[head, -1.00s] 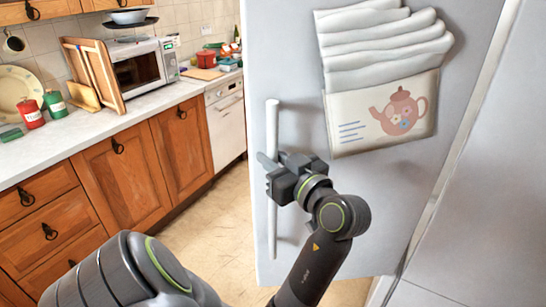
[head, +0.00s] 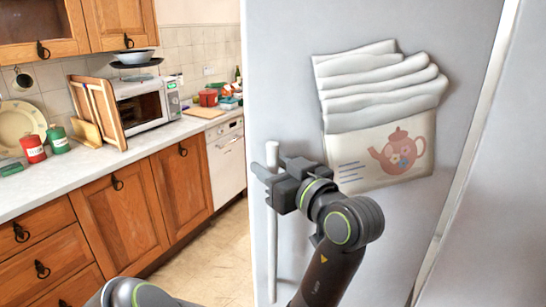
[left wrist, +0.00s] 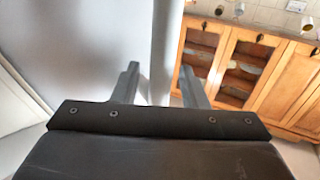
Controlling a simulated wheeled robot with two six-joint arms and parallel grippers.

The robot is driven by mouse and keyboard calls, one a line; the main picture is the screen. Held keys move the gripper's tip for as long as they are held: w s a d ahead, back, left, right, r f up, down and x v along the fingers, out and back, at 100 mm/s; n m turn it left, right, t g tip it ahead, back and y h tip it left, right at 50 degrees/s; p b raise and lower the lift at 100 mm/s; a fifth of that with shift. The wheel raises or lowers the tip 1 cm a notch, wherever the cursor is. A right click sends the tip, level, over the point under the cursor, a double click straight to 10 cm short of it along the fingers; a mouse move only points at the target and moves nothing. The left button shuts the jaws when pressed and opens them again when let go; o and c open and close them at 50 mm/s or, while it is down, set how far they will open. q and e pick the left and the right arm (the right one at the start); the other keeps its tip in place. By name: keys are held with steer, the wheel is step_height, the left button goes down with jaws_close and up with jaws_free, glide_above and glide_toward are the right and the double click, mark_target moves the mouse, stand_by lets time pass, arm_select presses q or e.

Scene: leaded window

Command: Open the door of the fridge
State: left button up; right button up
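The fridge door (head: 380,235) is a large pale grey panel on the right of the head view. Its long upright white bar handle (head: 272,245) runs near the door's left edge. My left gripper (head: 268,172) is at the upper part of the handle, with its fingers on either side of the bar. In the left wrist view the handle (left wrist: 165,45) passes between the two spread fingers (left wrist: 160,88), with a gap visible beside the left one. Contact at the fingertips is hard to make out. My right gripper is out of view.
A teapot card with folded cloths (head: 380,120) is on the door. To the left, a counter (head: 80,170) carries a microwave (head: 140,105), jars and boards above wooden cabinets (head: 120,215). Bare floor (head: 210,265) shows between the cabinets and the door.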

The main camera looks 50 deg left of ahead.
arm_select(q)
steer(key=shift+r, duration=0.65)
steer(key=shift+w+a+r, duration=0.1)
steer(key=shift+w+r, duration=0.15)
steer(key=shift+r, duration=0.3)
steer(key=shift+s+d+r, duration=0.2)
